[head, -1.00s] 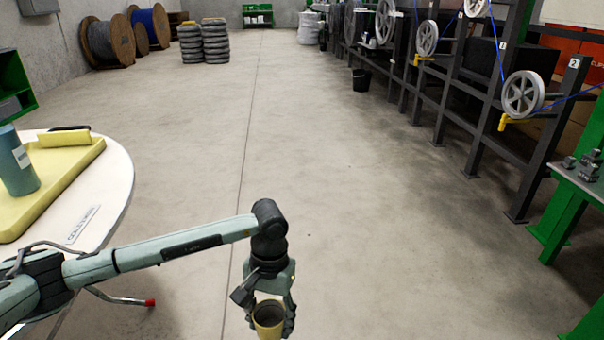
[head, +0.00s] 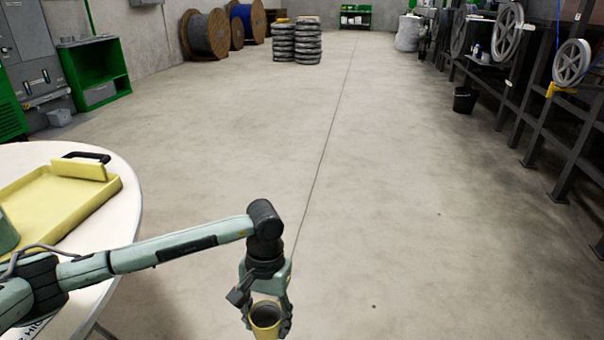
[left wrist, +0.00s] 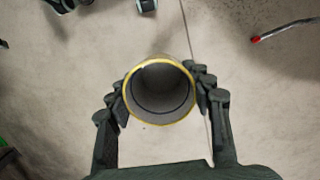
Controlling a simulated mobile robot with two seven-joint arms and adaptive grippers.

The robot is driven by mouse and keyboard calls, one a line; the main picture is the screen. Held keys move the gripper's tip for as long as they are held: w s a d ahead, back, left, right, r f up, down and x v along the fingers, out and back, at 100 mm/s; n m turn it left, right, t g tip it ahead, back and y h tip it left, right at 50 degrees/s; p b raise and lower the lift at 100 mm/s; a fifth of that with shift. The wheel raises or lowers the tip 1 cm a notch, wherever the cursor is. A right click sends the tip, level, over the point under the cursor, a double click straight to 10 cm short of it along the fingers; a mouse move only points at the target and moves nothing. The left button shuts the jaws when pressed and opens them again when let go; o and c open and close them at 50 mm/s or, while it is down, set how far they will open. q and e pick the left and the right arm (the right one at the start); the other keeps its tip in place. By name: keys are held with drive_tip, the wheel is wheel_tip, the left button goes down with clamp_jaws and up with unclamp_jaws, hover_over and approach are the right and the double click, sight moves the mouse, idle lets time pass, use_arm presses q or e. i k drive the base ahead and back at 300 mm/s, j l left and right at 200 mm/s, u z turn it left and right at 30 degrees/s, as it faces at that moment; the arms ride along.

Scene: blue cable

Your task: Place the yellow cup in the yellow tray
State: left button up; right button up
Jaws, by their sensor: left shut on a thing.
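The yellow cup (head: 266,318) is held upright between the fingers of my left gripper (head: 265,312), above the bare floor. In the left wrist view I look down into the cup (left wrist: 160,90), and the fingers of my left gripper (left wrist: 160,98) close on it from both sides. The cup looks empty. The yellow tray (head: 96,200) lies on the round white table (head: 130,187) at the left, well left of the cup, and is cut off by the picture's left edge. My right gripper is in neither view.
Green shelving (head: 95,72), cable drums (head: 206,35) and stacked coils (head: 296,42) stand at the back. Dark racks (head: 500,90) line the right side. The floor between is clear.

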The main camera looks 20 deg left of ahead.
sight(54, 199)
drive_tip(key=i+u, duration=0.1)
drive_tip(key=i, duration=1.35)
drive_tip(key=i+u, duration=0.45)
drive_tip(key=i+l+u, duration=0.3)
drive_tip(key=i+u, duration=0.15)
drive_tip(key=u, duration=0.5)
drive_tip(key=i+l+u, duration=0.1)
drive_tip(key=u, duration=0.35)
drive_tip(key=l+u, duration=0.2)
drive_tip(key=u, duration=0.3)
drive_tip(key=l+u, duration=0.15)
drive_tip(key=u, duration=0.35)
drive_tip(key=i, duration=0.05)
